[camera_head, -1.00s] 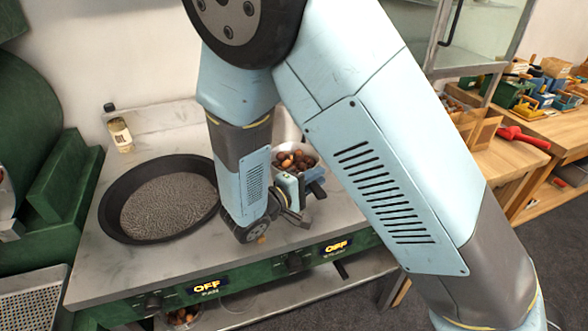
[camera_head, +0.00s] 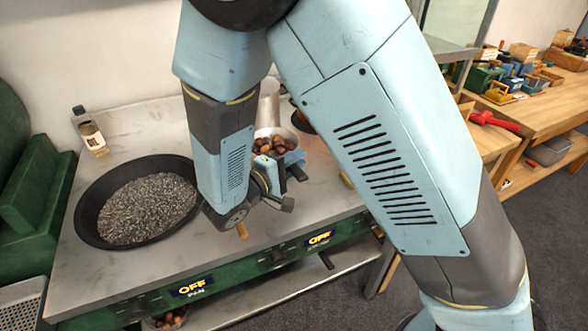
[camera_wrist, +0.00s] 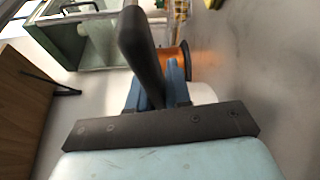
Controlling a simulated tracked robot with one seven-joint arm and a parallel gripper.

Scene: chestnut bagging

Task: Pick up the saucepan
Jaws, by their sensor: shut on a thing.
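The saucepan (camera_head: 258,134) is a pale pan full of brown chestnuts at the right of the stove top in the head view. My arm hides part of it. My gripper (camera_head: 290,163) is at its near side. In the wrist view a thick black handle (camera_wrist: 141,50) stands between the blue fingers of my gripper (camera_wrist: 158,88), which are shut on it. The pale pan body shows only in part behind the fingers. Whether the pan touches the stove top is unclear.
A wide black pan (camera_head: 88,222) of grey granules stands at the left. An oil bottle (camera_head: 93,138) stands behind it. A copper-coloured vessel (camera_wrist: 178,62) is close beyond the fingers. Control knobs and OFF displays (camera_head: 192,288) line the front. A workbench (camera_head: 535,112) stands at right.

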